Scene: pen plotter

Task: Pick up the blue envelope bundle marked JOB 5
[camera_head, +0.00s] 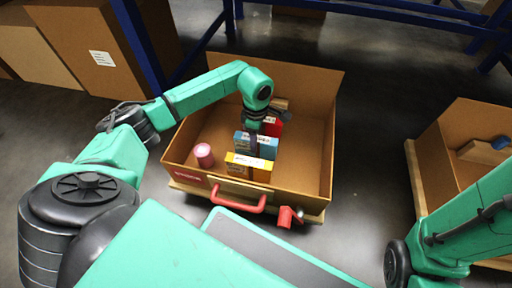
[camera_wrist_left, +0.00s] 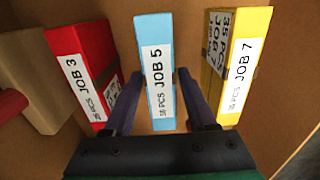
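The blue envelope bundle marked JOB 5 (camera_head: 268,149) stands upright in the cardboard box, between a red bundle and a yellow one. In the left wrist view the blue bundle (camera_wrist_left: 158,75) rises between the two fingers of my left gripper (camera_wrist_left: 158,100). The fingers straddle it, one on each side, with narrow gaps showing near the finger bases. Contact at the tips cannot be made out. In the head view my left gripper (camera_head: 254,140) points down into the box over the blue bundle. My right gripper is not in view.
The red JOB 3 bundle (camera_wrist_left: 78,72) and yellow JOB 7 bundle (camera_wrist_left: 240,65) stand close on either side. The cardboard box (camera_head: 310,150) has raised walls. Another open carton (camera_head: 430,165) is at the right.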

